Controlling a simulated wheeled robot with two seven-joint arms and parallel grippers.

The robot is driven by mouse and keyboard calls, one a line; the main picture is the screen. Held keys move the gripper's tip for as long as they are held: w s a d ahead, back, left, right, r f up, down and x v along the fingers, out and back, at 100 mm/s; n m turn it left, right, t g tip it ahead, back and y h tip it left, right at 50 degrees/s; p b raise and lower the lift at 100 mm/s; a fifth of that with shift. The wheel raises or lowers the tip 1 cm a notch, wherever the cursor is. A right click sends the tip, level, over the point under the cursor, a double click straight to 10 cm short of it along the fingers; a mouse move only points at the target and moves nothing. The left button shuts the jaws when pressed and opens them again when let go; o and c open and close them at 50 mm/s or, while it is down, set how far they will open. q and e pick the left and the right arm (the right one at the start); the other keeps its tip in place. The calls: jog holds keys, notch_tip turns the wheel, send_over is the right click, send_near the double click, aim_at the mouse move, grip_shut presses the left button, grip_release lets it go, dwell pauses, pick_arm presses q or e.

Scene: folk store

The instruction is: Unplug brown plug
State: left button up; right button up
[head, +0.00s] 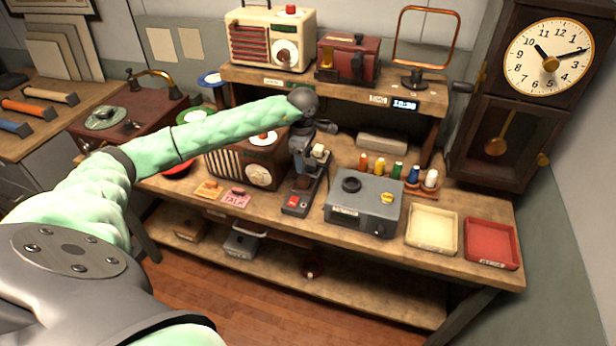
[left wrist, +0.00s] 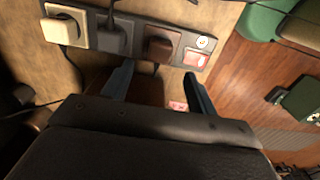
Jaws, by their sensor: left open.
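A dark power strip (left wrist: 135,40) runs across the top of the left wrist view; in the head view (head: 311,190) it lies on the bench top. The brown plug (left wrist: 158,49) sits in it, between a black plug (left wrist: 112,35) and the red switch (left wrist: 196,58). A cream plug (left wrist: 62,28) sits at the far end. My left gripper (left wrist: 158,85) is open, its two fingers apart, with the brown plug in line with the gap beyond the tips. In the head view my gripper hangs over the strip and hides part of it. My right gripper is not in view.
A brown radio (head: 228,165) stands left of the strip and a grey box (head: 362,207) stands right of it. Small coloured bottles (head: 397,170) stand behind the box. A cream tray (head: 431,229) and a red tray (head: 491,243) lie at the bench's right end.

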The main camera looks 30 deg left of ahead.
aim_at(304, 178)
pick_arm(q)
jog(key=shift+r, duration=0.15)
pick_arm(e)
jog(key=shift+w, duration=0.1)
pick_arm(q)
jog(key=shift+f, duration=0.7)
notch_tip(304, 178, down, 4)
jog(key=shift+b, duration=0.35)
notch_tip(304, 178, down, 3)
jog(key=b, duration=0.3)
jog(key=shift+f, duration=0.1)
jog(key=shift+f+b, duration=0.25)
jog(key=shift+b, duration=0.15)
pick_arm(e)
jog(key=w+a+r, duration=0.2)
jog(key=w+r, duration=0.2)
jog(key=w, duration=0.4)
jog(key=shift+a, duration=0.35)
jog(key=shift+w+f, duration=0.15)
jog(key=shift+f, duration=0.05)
